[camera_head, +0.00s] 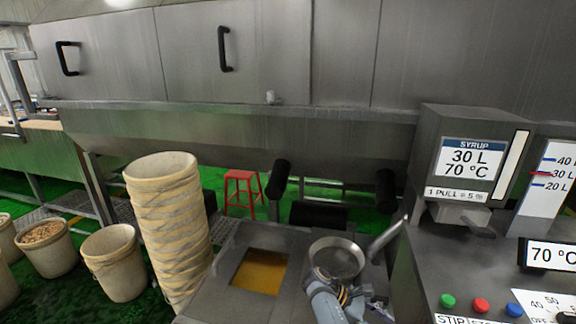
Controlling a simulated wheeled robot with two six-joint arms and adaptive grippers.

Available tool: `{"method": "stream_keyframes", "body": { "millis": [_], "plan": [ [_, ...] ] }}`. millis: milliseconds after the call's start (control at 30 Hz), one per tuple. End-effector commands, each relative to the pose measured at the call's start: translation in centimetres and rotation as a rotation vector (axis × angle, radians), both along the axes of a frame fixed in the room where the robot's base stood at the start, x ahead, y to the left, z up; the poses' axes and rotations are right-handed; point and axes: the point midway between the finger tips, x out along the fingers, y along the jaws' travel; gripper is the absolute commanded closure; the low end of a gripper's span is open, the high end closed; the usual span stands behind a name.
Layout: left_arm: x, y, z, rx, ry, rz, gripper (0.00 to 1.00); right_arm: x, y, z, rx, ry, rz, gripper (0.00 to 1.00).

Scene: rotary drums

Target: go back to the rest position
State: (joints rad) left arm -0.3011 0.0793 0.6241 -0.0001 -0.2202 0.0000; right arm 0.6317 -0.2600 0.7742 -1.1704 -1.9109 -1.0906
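A pale grey arm link of mine (325,300) rises from the bottom edge, right of centre, and I take it to be my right arm. Its fingers cannot be made out, so I cannot tell whether that gripper is open or shut. A round metal bowl (337,258) is just above it, and I cannot tell whether they touch. No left gripper shows.
A tall stack of beige buckets (170,215) stands left of a counter with an amber-filled opening (260,271). The syrup dispenser (466,160) and coloured buttons (481,305) are at right. More buckets (115,262) and a red stool (242,190) stand on the green floor.

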Motion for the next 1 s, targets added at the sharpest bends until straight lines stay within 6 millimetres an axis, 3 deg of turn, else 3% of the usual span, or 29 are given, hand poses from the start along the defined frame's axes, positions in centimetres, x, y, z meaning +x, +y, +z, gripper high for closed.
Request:
{"method": "stream_keyframes", "body": {
  "millis": [233, 367, 533, 700, 1000],
  "plan": [
    [1.4, 0.0, 0.1, 0.000, -0.021, 0.000, 0.60, -3.3, -2.0, -4.6, 0.111, -0.186, -0.144, 0.60],
    [0.5, 0.0, 0.0, 0.001, -0.007, 0.000, 0.60, -5.8, -3.1, -7.0, 0.183, -0.329, -0.249, 0.60],
    [-0.9, 0.1, -0.1, 0.000, 0.014, 0.000, 0.60, -10.3, -4.6, -9.3, 0.312, -0.601, -0.432, 0.60],
    [-0.5, 0.1, -0.1, 0.001, 0.009, 0.001, 0.60, -14.0, -4.2, -8.3, 0.465, -0.857, -0.589, 0.60],
    [-0.1, 0.1, 0.0, 0.001, 0.002, 0.000, 0.60, -17.7, -1.5, -4.1, 0.678, -1.065, -0.738, 0.60]
  ]
}}
